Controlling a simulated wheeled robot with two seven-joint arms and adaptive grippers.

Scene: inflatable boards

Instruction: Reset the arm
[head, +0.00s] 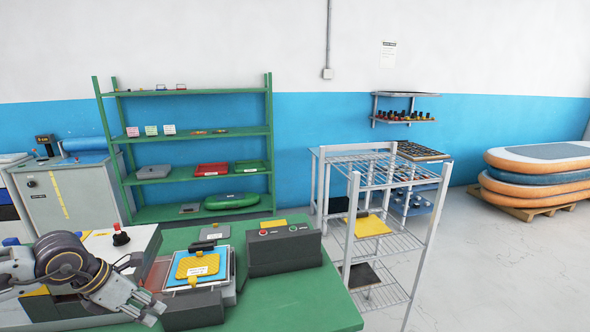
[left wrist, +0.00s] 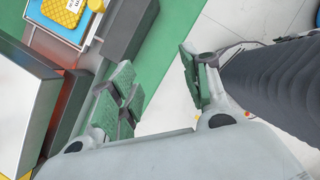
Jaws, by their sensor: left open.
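My left arm comes in from the left in the head view, and its gripper (head: 150,311) is at the near left of the green table (head: 290,300). In the left wrist view the two green-padded fingers (left wrist: 157,92) stand apart with nothing between them. Beyond the gap are the green table edge and pale floor. A yellow pad (head: 198,265) with a white label lies on a blue plate in a tray, beyond and to the right of the gripper. It also shows at the upper left of the left wrist view (left wrist: 66,10). My right gripper is not seen.
A dark control box (head: 284,250) with buttons stands on the table. A metal wire rack (head: 385,240) stands right of the table; green shelves (head: 190,132) are behind. The table's front right is clear.

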